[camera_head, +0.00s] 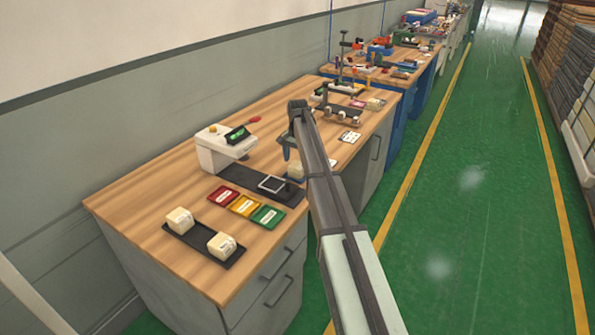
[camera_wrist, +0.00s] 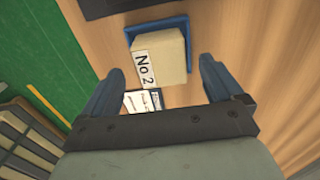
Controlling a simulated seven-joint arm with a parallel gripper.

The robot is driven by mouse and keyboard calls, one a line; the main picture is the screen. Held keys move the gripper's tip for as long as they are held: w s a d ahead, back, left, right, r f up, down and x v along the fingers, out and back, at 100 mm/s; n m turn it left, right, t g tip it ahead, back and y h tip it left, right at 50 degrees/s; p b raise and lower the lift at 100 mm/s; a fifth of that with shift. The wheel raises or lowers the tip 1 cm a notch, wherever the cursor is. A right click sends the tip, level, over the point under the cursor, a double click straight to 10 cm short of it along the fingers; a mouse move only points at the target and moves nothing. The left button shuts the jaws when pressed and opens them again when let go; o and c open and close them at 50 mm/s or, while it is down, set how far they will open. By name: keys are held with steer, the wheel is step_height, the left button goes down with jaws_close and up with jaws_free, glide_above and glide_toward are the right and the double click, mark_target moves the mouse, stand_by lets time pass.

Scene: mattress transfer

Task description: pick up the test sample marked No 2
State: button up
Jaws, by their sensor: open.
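The test sample is a cream foam block (camera_wrist: 172,55) with a white "No 2" label (camera_wrist: 145,69) facing the wrist camera. It sits in a shallow blue tray (camera_wrist: 186,32) on the wooden bench. In the head view a cream block (camera_head: 296,171) shows beside my arm, partly hidden by it. My gripper (camera_wrist: 161,68) is open, its blue fingers to the left and right of the block with gaps on both sides. In the head view my gripper (camera_head: 288,152) points down just above and beside that block.
Two more cream blocks (camera_head: 181,221) lie on a black tray (camera_head: 199,244) at the near end. Red (camera_head: 223,196), yellow (camera_head: 245,206) and green (camera_head: 268,216) cards lie nearby. A white tester (camera_head: 216,149) stands behind. A card (camera_wrist: 143,102) lies near the sample.

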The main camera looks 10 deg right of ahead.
mark_target(297, 164)
step_height(297, 164, down, 4)
steer(key=shift+r, duration=0.2)
steer(key=c, duration=1)
